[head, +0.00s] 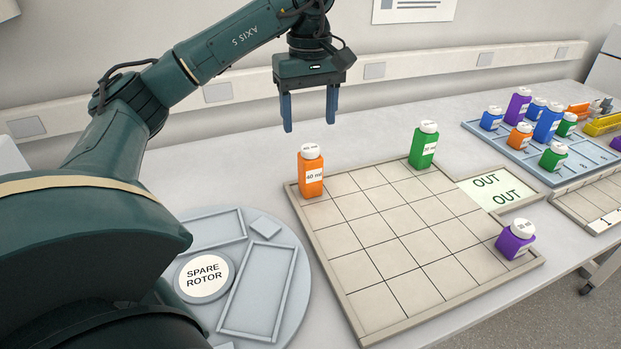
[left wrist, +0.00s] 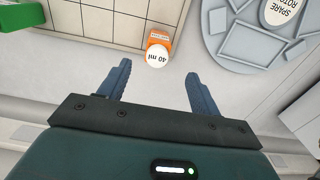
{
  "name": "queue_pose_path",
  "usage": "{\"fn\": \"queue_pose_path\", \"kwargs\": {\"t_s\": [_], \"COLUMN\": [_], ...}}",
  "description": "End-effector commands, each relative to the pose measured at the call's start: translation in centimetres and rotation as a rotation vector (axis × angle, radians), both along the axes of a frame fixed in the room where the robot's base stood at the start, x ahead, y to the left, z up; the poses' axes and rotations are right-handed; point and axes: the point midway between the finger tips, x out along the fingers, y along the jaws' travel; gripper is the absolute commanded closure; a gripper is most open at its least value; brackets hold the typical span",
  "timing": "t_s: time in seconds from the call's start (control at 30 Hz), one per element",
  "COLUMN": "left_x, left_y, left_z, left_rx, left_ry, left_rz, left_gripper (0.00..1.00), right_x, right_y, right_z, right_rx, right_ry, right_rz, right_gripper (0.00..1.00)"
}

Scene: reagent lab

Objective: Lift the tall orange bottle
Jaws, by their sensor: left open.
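The tall orange bottle (head: 311,172) has a white cap and a "40 ml" label. It stands upright at the back left corner of the gridded tray (head: 363,328). In the left wrist view the orange bottle (left wrist: 158,48) shows beyond the fingertips, between their lines. My left gripper (head: 310,128) is open and empty, raised above the bench behind the bottle; its blue fingers also show in the left wrist view (left wrist: 158,72). The fingers do not touch the bottle. My right gripper is not in view.
A green bottle (head: 423,146) stands at the tray's back edge, and a purple bottle (head: 515,240) at its front right. A round spare rotor plate (head: 300,270) lies left of the tray. A blue rack (head: 517,165) with several bottles is at right. The wall runs behind.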

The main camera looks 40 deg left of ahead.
Motion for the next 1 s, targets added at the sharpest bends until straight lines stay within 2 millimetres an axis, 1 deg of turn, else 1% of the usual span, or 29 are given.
{"fn": "queue_pose_path", "kwargs": {"t_s": [0.03, 0.1, 0.2, 0.33, 0.43, 0.53, 0.6, 0.73, 0.83, 1.0], "left_x": [0.0, 0.0, 0.0, 0.0, 0.1, 0.3, 0.4, 0.5, 0.5, 0.5], "left_y": [0.0, 0.0, -0.1, 0.0, 0.0, 0.2, 0.3, 0.3, 0.3, 0.3], "left_z": [-1.9, -3.2, -4.6, -5.3, -5.9, -7.3, -8.2, -9.9, -10.5, -10.5], "left_rx": [0.000, -0.001, -0.001, 0.000, 0.000, 0.000, 0.001, 0.000, 0.000, 0.001], "left_ry": [0.004, 0.004, 0.003, 0.000, 0.001, 0.004, 0.005, 0.002, 0.001, 0.000], "left_rz": [-0.001, -0.002, -0.002, -0.002, -0.001, -0.001, 0.001, 0.000, 0.000, 0.000], "left_gripper": [0.36, 0.36, 0.36, 0.36, 0.36, 0.36, 0.36, 0.36, 0.36, 0.36], "right_x": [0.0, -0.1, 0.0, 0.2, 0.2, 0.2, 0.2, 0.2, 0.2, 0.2], "right_y": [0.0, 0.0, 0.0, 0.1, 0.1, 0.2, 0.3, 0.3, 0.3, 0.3], "right_z": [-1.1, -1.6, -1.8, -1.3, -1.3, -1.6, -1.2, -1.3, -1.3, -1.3], "right_rx": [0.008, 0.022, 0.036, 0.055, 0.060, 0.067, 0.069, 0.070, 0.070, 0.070], "right_ry": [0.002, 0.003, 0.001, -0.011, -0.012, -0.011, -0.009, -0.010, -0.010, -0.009], "right_rz": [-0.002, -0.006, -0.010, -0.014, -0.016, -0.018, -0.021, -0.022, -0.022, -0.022], "right_gripper": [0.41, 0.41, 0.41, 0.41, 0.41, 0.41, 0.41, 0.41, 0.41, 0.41]}}
